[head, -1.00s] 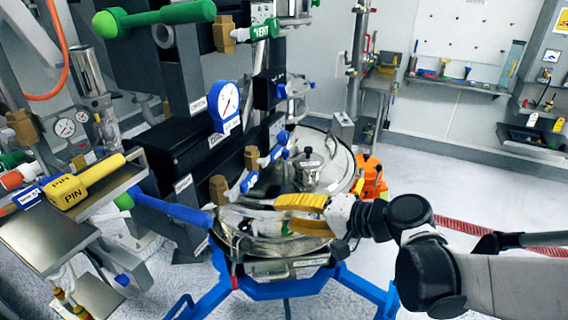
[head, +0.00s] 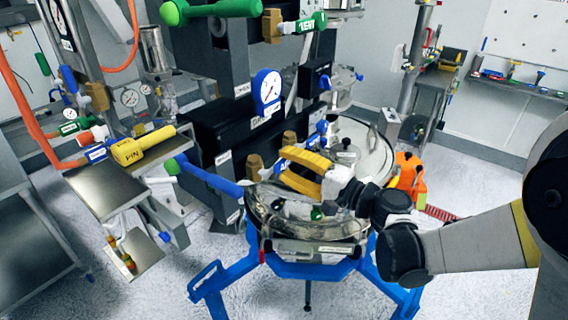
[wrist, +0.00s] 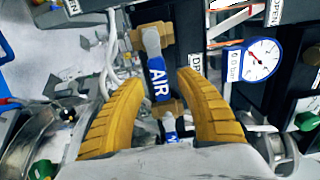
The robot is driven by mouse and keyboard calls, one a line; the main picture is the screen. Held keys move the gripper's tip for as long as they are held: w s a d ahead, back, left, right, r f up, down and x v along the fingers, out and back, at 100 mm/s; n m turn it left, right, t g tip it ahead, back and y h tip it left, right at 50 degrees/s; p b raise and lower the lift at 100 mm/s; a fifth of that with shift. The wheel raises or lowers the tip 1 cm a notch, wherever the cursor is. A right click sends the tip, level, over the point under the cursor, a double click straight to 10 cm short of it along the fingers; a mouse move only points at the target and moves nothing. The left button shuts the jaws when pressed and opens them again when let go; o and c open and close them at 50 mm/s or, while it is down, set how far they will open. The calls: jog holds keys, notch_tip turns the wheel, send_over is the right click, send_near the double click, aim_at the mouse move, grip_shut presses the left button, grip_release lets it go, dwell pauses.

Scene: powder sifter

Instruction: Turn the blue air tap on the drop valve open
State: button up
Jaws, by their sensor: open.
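The blue air tap (wrist: 157,76) shows in the wrist view as a lever marked AIR, running down from a brass valve body (wrist: 152,35). My gripper (wrist: 153,78) is open, with one yellow finger on each side of the lever; I cannot tell whether either touches it. A second blue lever (wrist: 170,128) on another brass body sits lower in that view, between the finger bases. In the head view my gripper (head: 281,167) reaches in from the right at the valve stack, and its fingers hide most of the air tap.
A dial gauge (head: 267,91) sits above the taps, beside black blocks. A round steel vessel (head: 290,225) on a blue frame (head: 235,270) stands below my gripper. A yellow PIN handle (head: 143,146) and a green-ended blue lever (head: 210,178) lie to the left.

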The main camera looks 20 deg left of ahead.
jog(key=shift+w+a, duration=0.2)
jog(key=shift+a, duration=0.35)
grip_shut()
